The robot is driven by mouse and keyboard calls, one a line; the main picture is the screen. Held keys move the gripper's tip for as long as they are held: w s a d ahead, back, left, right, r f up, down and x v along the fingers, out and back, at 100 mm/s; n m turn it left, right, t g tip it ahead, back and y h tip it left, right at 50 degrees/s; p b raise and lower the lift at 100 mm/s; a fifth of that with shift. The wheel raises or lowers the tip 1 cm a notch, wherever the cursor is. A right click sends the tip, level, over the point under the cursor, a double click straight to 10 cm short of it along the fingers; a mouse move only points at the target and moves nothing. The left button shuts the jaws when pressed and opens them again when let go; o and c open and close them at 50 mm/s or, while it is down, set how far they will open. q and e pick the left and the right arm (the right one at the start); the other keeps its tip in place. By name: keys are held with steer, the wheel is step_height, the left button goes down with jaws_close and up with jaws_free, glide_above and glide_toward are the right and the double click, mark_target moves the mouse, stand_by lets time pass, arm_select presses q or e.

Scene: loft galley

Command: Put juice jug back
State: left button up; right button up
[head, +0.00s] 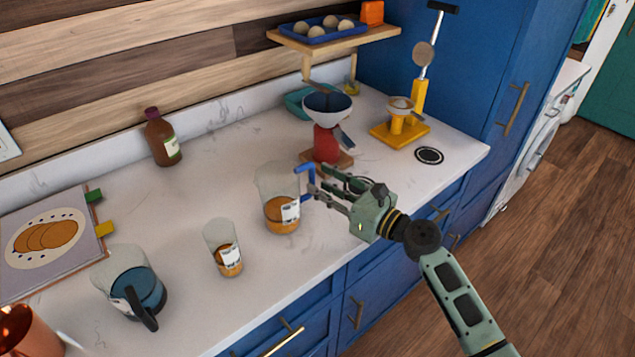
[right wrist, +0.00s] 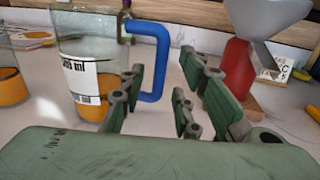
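The juice jug (head: 281,214) is a clear measuring jug with a white label, a blue handle and orange juice in its lower part. It stands upright on the white counter, handle toward my right gripper. My right gripper (head: 322,187) is open and empty, just right of the jug, its fingers pointing at the handle. In the right wrist view the jug (right wrist: 88,60) is at left. One finger overlaps the handle's lower part there, and I cannot tell whether they touch. My left gripper is not in view.
A glass of juice (head: 228,260) and a dark-handled pitcher (head: 146,290) stand left of the jug. A red grinder with a funnel (head: 326,143) is close behind my gripper. A brown bottle (head: 161,138), a cookbook (head: 45,245) and a yellow press (head: 400,131) are farther off.

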steer(key=b+v, duration=0.1)
steer(key=v, duration=0.7)
steer(key=shift+s+d+f, duration=0.1)
steer(key=shift+s+d, duration=0.1)
steer(key=shift+s, duration=0.05)
steer(key=shift+s+d, duration=0.4)
steer(key=shift+d, duration=0.05)
